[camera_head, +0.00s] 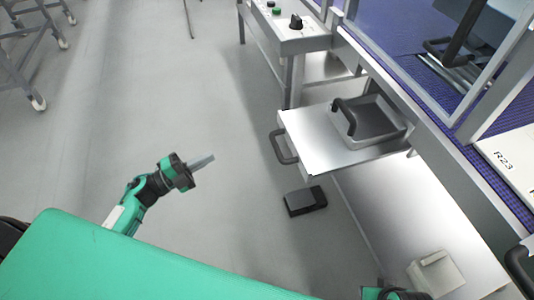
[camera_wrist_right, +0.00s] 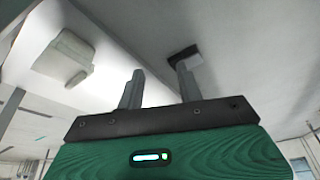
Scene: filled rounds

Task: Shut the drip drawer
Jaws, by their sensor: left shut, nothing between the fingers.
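The drip drawer (camera_head: 312,147) is a flat silver metal drawer that sticks out from under the machine's edge in the head view. Its dark bar handle (camera_head: 282,147) is on its left-facing front. A grey pan (camera_head: 375,128) with a dark handle sits over the drawer's inner part. My left gripper (camera_head: 203,161) is shut and empty, out over the floor to the left of the drawer handle, not touching it. My right gripper (camera_wrist_right: 158,86) shows two fingers apart with nothing between them in the right wrist view; only a bit of that arm shows at the head view's bottom edge.
A black pedal-like block (camera_head: 305,201) lies on the floor below the drawer. A pale box (camera_head: 436,273) stands on the lower metal shelf (camera_head: 400,210). A control panel (camera_head: 290,27) with a black knob is beyond the drawer.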

